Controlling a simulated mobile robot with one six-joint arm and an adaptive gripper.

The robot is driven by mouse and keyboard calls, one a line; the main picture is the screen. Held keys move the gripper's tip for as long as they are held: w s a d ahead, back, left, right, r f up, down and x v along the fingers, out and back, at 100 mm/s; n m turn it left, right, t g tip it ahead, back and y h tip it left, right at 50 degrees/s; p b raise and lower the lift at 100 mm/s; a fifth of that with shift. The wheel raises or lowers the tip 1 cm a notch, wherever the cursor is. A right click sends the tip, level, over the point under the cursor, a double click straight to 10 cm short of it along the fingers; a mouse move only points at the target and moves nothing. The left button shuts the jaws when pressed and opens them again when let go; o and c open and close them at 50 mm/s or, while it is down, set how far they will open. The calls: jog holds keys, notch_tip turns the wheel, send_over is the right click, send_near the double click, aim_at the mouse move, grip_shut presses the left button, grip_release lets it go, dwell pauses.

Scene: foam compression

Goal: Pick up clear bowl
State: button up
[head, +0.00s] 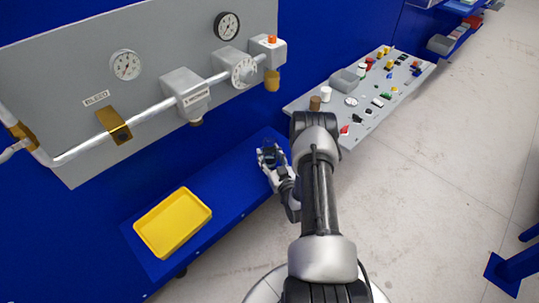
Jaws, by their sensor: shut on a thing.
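My gripper (271,157) is over the right part of the blue bench top, at the end of my arm, which reaches in from the bottom of the head view. Its fingers are shut on a small see-through thing, which looks like the clear bowl (269,153). The bowl's outline is hard to make out, because the fingers cover part of it and the blue bench shows through. I cannot tell whether it touches the bench.
A yellow tray (173,222) sits on the blue bench (228,190) to the left. A grey panel (60,110) with gauges and a pipe stands behind. A grey table (352,135) with many small items is at the right. Open floor lies further right.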

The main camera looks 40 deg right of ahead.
jog(key=c, duration=0.5)
